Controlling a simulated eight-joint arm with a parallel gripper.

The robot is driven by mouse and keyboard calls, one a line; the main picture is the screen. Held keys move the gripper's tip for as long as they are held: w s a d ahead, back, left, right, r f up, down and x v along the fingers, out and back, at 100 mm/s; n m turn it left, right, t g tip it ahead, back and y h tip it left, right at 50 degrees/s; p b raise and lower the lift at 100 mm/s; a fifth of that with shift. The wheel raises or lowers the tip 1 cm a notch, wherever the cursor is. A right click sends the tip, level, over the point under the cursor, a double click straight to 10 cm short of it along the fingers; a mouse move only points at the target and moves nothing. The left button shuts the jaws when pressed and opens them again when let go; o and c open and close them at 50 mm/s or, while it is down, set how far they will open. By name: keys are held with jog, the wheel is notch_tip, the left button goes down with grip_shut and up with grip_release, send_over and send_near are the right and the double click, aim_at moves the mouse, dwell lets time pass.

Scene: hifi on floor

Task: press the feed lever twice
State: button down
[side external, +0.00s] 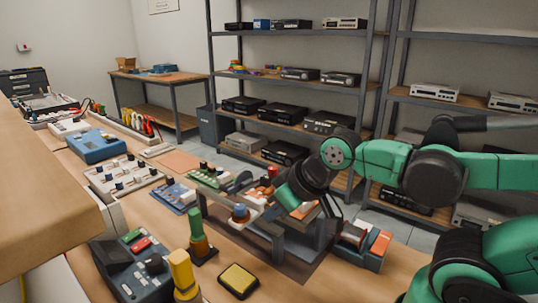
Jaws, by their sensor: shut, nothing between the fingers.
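My gripper (331,208) is at the centre right, pointing down over a grey metal-framed fixture (262,240) on the wooden bench. Its dark fingers are shut and small in view; I cannot tell whether they touch anything. A red knob (272,171) stands just behind my wrist. A blue-and-tan knob (240,212) sits at the fixture's left. A green-topped handle (197,232) and a yellow handle (182,270) stand upright in front of it. I cannot tell which of these is the feed lever. My wrist hides part of the fixture.
An orange-and-grey block (364,245) stands right of the fixture. A yellow-topped pad (238,281) lies in front, and a dark control box (135,265) is front left. Boards and a blue meter (96,145) crowd the bench's left. Metal shelves (290,110) stand behind.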

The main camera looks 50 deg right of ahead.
dwell(0.3)
jog(key=r+m+g+h, duration=0.1)
jog(key=m+g+h, duration=0.6)
jog(key=m+g, duration=0.45)
send_over(389, 238)
jog(key=a, duration=0.2)
jog(key=m+t, duration=0.2)
jog(key=shift+w+a+r+n, duration=0.15)
jog(key=shift+w+n, duration=0.1)
jog(key=shift+w, duration=0.15)
jog(key=shift+f, duration=4.45)
jog(key=shift+f, duration=0.15)
jog(key=shift+f, duration=0.3)
jog(key=shift+r, duration=0.15)
